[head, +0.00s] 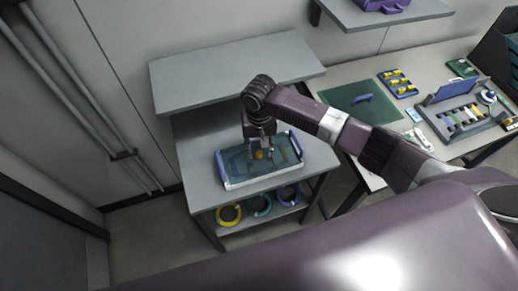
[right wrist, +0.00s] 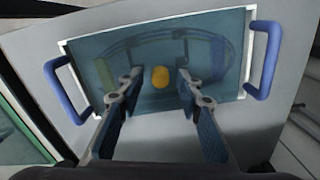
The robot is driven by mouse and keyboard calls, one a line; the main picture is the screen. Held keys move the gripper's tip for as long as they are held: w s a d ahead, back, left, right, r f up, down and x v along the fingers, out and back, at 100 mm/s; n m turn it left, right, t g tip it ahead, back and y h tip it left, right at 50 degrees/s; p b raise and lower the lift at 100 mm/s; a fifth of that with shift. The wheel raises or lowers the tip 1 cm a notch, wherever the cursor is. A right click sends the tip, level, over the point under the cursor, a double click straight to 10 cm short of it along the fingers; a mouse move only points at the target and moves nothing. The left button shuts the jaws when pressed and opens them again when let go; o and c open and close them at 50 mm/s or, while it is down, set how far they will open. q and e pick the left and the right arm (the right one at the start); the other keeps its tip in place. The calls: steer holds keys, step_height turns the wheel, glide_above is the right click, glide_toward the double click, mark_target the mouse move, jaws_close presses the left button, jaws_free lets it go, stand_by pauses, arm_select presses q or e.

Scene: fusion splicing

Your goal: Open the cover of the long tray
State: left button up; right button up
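The long tray (head: 264,181) stands on the small grey table, with a blue handle at each end. It also shows in the right wrist view (right wrist: 247,48). Its see-through bluish cover (right wrist: 105,60) is on the tray, closed, with a round yellow-orange knob (right wrist: 160,77) near the middle; the knob also shows in the head view (head: 259,154). Dark curved shapes show dimly through the cover. My right gripper (right wrist: 158,84) is open and points down over the cover, its fingers on both sides of the knob and apart from it. My left gripper is not in view.
A grey shelf (head: 235,68) runs behind and above the tray's table. Coloured rings, one yellow (head: 229,215), lie on the shelf below.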

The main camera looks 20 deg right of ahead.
mark_target(254, 146)
jaws_close()
steer(key=shift+w+a+b, duration=0.1)
steer(key=shift+w+b, duration=0.85)
steer(key=shift+w, duration=1.4)
steer(key=shift+s, duration=0.1)
steer(key=shift+o, duration=0.7)
jaws_free()
step_height(254, 146, up, 12)
